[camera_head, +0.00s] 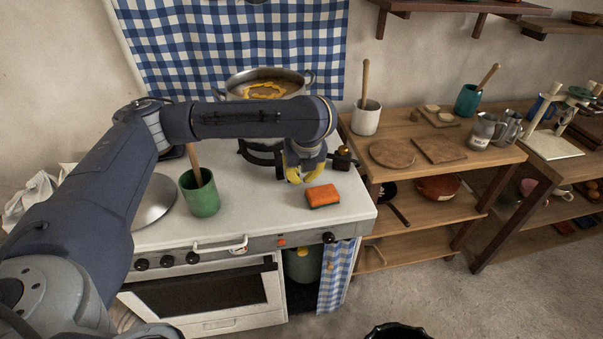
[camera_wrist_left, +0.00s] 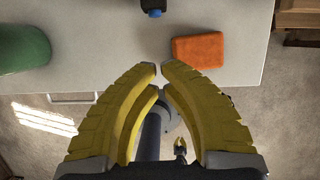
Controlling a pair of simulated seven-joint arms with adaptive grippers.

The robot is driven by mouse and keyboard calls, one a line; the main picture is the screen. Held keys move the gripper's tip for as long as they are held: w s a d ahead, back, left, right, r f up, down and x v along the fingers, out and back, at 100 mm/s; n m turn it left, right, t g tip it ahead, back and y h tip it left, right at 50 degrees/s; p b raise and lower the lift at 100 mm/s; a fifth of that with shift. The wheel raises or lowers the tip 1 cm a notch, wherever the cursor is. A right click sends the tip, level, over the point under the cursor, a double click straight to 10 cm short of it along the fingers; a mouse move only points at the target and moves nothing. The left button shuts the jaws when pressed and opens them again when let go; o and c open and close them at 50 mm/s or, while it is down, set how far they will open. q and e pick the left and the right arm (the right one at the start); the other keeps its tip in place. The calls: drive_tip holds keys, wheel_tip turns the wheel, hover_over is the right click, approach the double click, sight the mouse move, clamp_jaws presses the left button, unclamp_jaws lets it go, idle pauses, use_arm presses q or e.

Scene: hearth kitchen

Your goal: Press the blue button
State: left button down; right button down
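A small blue button (camera_wrist_left: 155,13) shows at the top of the left wrist view, on the end of a dark body (camera_wrist_left: 153,4) that the frame edge cuts off. It lies on the white stove top, ahead of my left fingertips and apart from them. In the head view I cannot make out the button; my left gripper (camera_head: 304,177) may cover it. My left gripper (camera_wrist_left: 159,72) has yellow fingers, tips nearly together, holding nothing, over the stove's front area.
An orange sponge (camera_head: 322,196) lies right of the left gripper. A green cup (camera_head: 200,194) with a wooden handle stands to the left. A large pot (camera_head: 268,84) stands behind, and a dark grinder-like object (camera_head: 342,158) stands to the right. Wooden shelves (camera_head: 425,205) adjoin the stove.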

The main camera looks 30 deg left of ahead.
use_arm(q)
drive_tip(key=shift+s+r, duration=0.1)
drive_tip(key=shift+r, duration=0.25)
drive_tip(key=shift+d, duration=0.1)
